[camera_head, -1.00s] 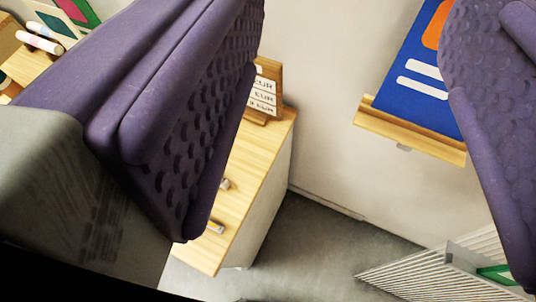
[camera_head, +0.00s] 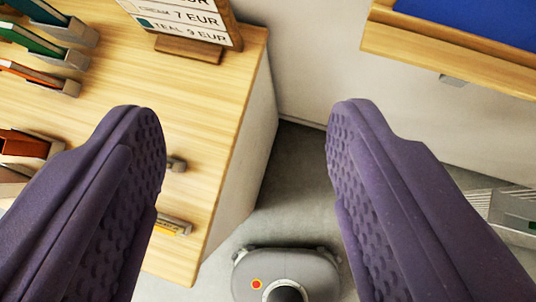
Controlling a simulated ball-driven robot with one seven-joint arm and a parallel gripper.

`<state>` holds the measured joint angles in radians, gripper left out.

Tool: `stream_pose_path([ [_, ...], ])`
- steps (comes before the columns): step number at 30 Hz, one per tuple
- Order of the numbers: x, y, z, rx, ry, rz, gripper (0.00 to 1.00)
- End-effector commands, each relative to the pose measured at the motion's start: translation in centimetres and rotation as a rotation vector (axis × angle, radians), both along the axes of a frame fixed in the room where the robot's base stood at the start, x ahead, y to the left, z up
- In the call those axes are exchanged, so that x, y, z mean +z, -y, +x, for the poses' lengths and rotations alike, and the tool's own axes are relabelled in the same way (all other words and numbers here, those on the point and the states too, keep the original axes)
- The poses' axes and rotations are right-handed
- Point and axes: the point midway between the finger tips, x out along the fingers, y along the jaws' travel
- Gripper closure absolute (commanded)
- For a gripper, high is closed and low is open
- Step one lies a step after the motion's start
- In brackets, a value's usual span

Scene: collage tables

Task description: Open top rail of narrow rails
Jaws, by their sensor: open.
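My gripper (camera_head: 248,118) has two purple textured fingers spread wide apart, with nothing between them. It looks down past the right end of a light wood table. A wooden rail (camera_head: 455,58) on the wall shows at the upper right, with the blue panel (camera_head: 480,18) on it and a small grey piece (camera_head: 452,80) under it. I cannot tell whether this rail belongs to the narrow rails. The right finger is below it in the picture. No other part surely recognisable as the narrow rails shows.
The wood table (camera_head: 190,90) fills the left side. A price sign (camera_head: 195,25) stands at its back, and several grey holders (camera_head: 60,88) with coloured cards stand at left. A pale slatted thing (camera_head: 510,205) is partly hidden at right. Grey floor (camera_head: 300,180) shows between the fingers.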

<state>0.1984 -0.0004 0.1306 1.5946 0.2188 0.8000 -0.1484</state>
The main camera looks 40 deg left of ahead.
Motion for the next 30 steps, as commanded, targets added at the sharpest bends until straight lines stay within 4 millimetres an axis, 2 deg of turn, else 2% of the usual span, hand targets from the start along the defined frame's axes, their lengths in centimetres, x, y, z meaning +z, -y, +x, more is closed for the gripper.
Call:
stream_pose_path([
  [3,-1.6,0.1,0.4,0.006,-0.039,0.016,0.4],
  [8,-2.6,0.1,0.6,0.01,-0.066,0.026,0.4],
  [23,-2.4,0.1,0.5,0.01,-0.06,0.024,0.4],
  [26,0.8,-0.2,-0.2,0.001,0.018,-0.005,0.4],
  [29,6.8,-0.6,-2.2,-0.017,0.171,-0.05,0.4],
  [30,9.4,-0.7,-3.2,-0.025,0.237,-0.065,0.4],
])
